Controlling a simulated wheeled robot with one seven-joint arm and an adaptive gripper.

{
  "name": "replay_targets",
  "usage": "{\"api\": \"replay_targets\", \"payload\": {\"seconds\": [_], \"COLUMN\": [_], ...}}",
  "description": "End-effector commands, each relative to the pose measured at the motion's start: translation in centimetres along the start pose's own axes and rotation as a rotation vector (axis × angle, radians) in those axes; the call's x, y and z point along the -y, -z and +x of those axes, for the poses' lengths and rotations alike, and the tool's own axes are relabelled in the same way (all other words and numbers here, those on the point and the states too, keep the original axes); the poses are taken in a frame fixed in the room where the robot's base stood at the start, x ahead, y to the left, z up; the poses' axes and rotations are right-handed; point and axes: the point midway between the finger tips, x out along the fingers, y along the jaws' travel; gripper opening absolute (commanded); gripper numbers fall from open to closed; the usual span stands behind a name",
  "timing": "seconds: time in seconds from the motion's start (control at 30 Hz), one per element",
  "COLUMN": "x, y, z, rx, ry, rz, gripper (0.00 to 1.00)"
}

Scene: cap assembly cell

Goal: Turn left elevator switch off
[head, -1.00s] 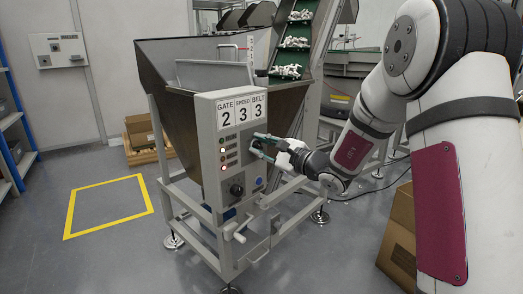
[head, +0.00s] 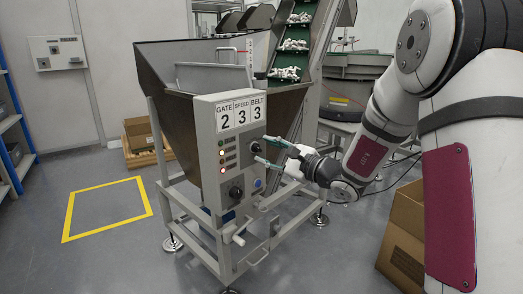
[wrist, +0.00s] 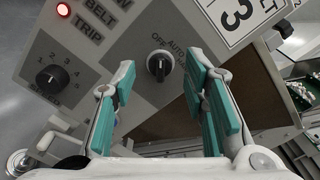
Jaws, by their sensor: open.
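The black elevator switch knob (wrist: 159,66) sits on the grey control panel in the wrist view, below the printed words OFF and AUTO. In the head view the knob (head: 256,147) shows at the panel's right side. Which word its handle points to is too small to tell.
A second knob marked SPEED (wrist: 52,78) is on the same panel, and also shows low on it in the head view (head: 236,192). A blue button (head: 257,183) is beside it. A hopper (head: 185,105) stands behind the panel. A cardboard box (head: 405,235) is at right.

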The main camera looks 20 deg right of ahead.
Motion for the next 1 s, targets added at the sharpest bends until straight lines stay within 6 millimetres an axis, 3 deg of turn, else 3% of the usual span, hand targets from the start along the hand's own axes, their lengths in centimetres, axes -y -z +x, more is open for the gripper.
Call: {"api": "replay_targets", "payload": {"seconds": [0.2,0.4,0.6,1.0], "x": [0.0,0.0,-0.1,-0.1], "y": [0.1,0.1,0.0,0.0], "z": [-4.7,-7.6,-8.7,-8.8], "rx": [-0.003,-0.002,0.0,0.0], "ry": [0.001,0.001,-0.001,-0.001], "rz": [0.0,0.0,0.0,0.0], "gripper": [0.4,0.4,0.4,0.4]}}
